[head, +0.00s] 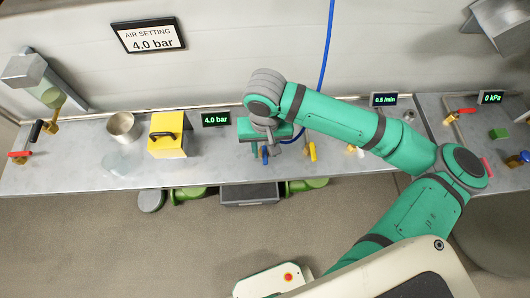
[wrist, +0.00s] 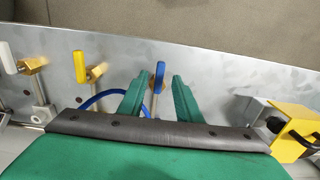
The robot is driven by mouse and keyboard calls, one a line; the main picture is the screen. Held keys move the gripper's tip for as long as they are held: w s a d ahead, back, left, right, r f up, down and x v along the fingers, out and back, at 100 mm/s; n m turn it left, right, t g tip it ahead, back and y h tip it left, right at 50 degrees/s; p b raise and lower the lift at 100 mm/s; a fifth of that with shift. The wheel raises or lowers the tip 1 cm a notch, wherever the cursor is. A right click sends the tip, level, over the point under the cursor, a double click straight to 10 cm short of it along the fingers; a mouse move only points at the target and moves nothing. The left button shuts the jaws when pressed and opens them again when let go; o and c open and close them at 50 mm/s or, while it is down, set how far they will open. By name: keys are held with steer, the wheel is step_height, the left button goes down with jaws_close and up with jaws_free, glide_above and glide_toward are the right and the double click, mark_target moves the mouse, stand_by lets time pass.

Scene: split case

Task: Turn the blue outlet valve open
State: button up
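The blue outlet valve handle (wrist: 158,75) stands near the front of the metal bench, in the middle of the wrist view. In the head view the blue handle (head: 265,157) shows just below my gripper. My gripper (wrist: 158,78) is open, with one green finger on each side of the blue handle. I see a gap between the handle and each finger; nothing is gripped. The lower part of the valve is partly hidden by my gripper's body. In the head view my gripper (head: 264,147) is mostly hidden under my wrist.
A yellow handle (wrist: 81,66) and a white handle (wrist: 8,57) stand to the left in the wrist view. A yellow box (head: 167,134) stands beside a display reading 4.0 bar (head: 216,119). Another display (head: 384,99) appears to read 0.5 l/min. A blue hose (head: 326,50) runs up the wall.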

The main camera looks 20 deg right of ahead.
mark_target(265, 157)
steer(key=shift+f, duration=1.6)
jaws_close()
